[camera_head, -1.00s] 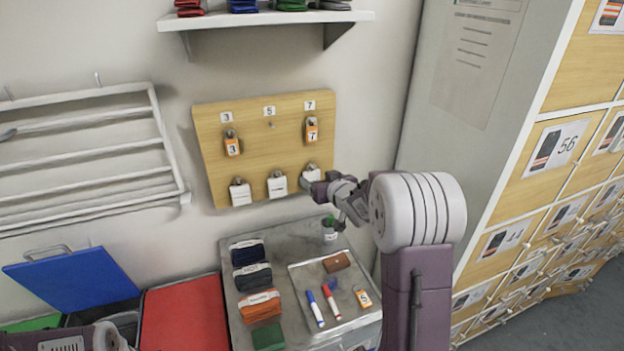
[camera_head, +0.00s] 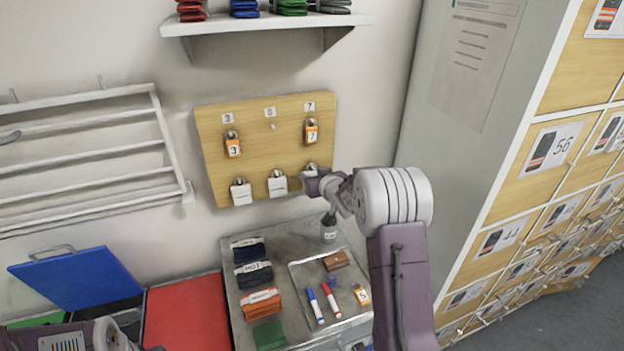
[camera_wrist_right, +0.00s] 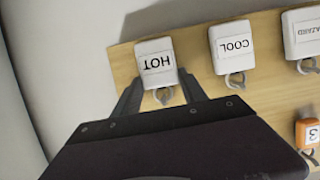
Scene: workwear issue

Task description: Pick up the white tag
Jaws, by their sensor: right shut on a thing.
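Three white tags with metal loops are along the lower part of the wooden board. The right one, marked HOT (camera_wrist_right: 156,62), shows upside down in the wrist view and is mostly covered by my gripper in the head view. My right gripper (camera_wrist_right: 159,86) is shut on this tag, one finger on each side near its loop. The middle tag, marked COOL (camera_wrist_right: 232,45), also shows in the head view (camera_head: 277,187). The left tag, marked HAZARD (camera_wrist_right: 303,32), hangs at the board's left (camera_head: 241,193). My left gripper is out of view.
The wooden board (camera_head: 265,150) also holds orange tags 3 (camera_head: 233,146) and 7 (camera_head: 311,132). Below is a grey counter (camera_head: 290,236) with folded cloths, a bottle (camera_head: 328,228) and a tray (camera_head: 346,284) of markers. A locker cabinet (camera_head: 478,110) stands right.

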